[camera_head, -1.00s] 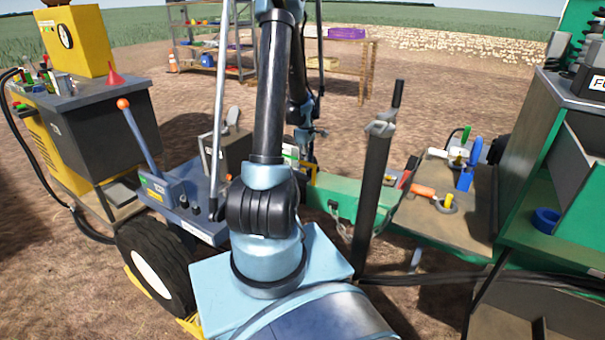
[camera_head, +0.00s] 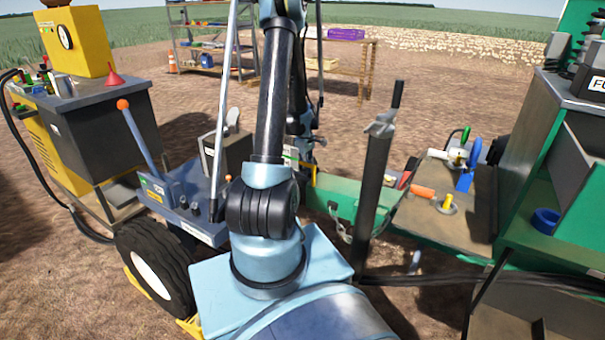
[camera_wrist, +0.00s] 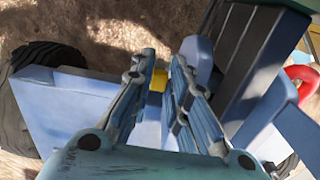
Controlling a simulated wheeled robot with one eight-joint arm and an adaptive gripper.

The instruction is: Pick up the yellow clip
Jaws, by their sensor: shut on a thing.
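My gripper (camera_wrist: 161,62) points away from the wrist camera, with its two ribbed fingers close together. A small yellow piece (camera_wrist: 157,80), which looks like the yellow clip, shows between the fingers. The gripper is shut on it. Most of the clip is hidden by the fingers, so its full shape cannot be told. In the head view my arm blocks much of the area around the gripper, and the clip cannot be made out clearly there.
Below the fingers is a blue machine deck (camera_wrist: 60,105) with a black tyre (camera_wrist: 38,85) at left. A red ring (camera_wrist: 302,82) is at right. In the head view, a blue lever (camera_head: 140,135) with an orange knob, a dark post (camera_head: 372,180) and a green bar (camera_head: 335,197) stand near my arm.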

